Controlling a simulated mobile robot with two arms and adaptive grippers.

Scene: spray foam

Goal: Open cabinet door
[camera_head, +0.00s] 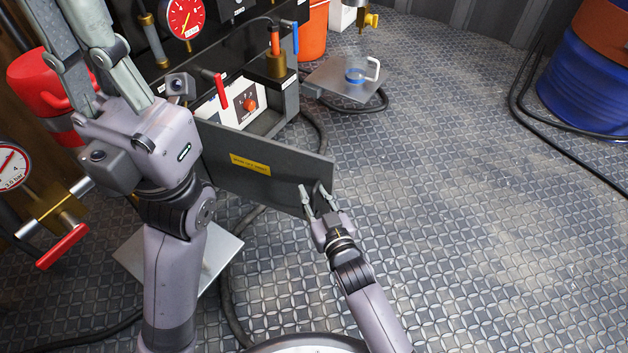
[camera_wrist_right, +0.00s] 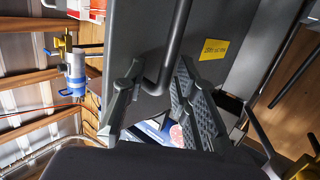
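The cabinet door (camera_head: 235,160) is a dark grey panel with a yellow label. In the head view it stands swung out from the cabinet (camera_head: 262,120), with a gap showing the white panel and red button inside. My right gripper (camera_head: 318,194) is at the door's free right end. In the right wrist view the door's bar handle (camera_wrist_right: 178,45) runs down between the two spread fingers of the right gripper (camera_wrist_right: 158,92); I see no clear finger contact. My left gripper (camera_head: 72,35) is raised at the upper left, fingers apart and empty, with its tips near or past the top edge.
A red-handled valve and gauge (camera_head: 12,165) stand at the left. A blue barrel (camera_head: 585,85) and black hoses are at the right. The patterned floor right of the door is clear.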

